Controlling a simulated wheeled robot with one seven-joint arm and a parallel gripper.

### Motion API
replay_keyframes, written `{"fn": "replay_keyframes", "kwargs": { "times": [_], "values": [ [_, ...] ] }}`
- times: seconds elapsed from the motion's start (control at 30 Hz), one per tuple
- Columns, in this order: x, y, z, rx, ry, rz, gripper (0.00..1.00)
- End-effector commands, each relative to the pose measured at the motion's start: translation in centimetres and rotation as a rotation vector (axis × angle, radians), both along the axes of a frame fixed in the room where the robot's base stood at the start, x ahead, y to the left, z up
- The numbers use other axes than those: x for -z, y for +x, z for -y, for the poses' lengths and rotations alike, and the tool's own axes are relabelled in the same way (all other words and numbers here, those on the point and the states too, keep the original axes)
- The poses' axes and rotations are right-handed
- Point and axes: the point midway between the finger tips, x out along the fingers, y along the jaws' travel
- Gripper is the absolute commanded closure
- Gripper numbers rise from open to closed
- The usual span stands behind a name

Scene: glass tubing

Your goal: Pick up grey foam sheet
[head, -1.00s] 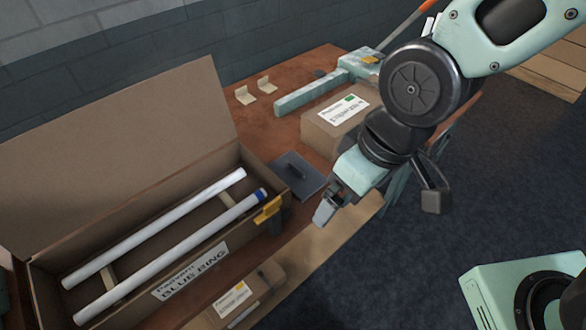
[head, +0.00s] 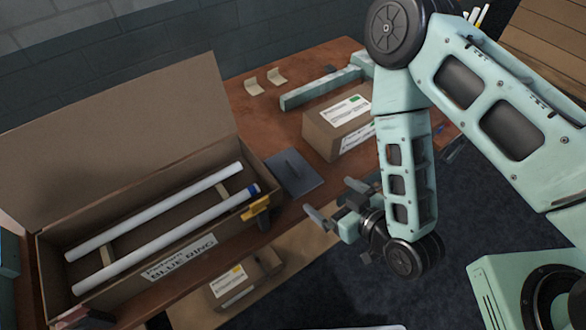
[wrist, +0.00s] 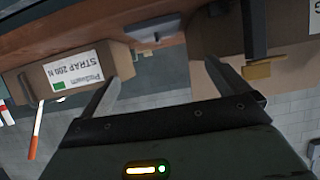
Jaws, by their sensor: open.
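The grey foam sheet (head: 296,172) lies flat on the brown table, just right of the long open carton, with a thin dark mark or strip on its top. It also shows in the wrist view (wrist: 147,33), which is upside down, near the table edge between the two boxes. My gripper (head: 337,202) is off the table's front edge, right of and a little below the sheet in the head view, pointing left toward the table. Its fingers (wrist: 162,85) are spread wide with nothing between them. The sheet is apart from the fingers.
A long open carton (head: 213,258) marked BLUE RING holds two white tubes; a yellow-and-black tool (head: 257,210) hangs at its right end. A closed STRAP box (head: 335,135) stands right of the sheet. A pale green bar (head: 320,88) lies behind. Another box (head: 240,283) sits lower down.

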Motion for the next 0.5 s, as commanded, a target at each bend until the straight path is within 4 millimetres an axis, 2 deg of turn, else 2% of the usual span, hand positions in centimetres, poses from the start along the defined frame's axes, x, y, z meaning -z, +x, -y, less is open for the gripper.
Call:
{"fn": "replay_keyframes", "kwargs": {
  "times": [0.17, 0.5],
  "values": [
    [0.7, 0.5, -0.1, 0.01, 0.009, 0.023, 0.0],
    [2.2, 3.2, -1.9, 0.01, 0.01, 0.024, 0.0]
  ]
}}
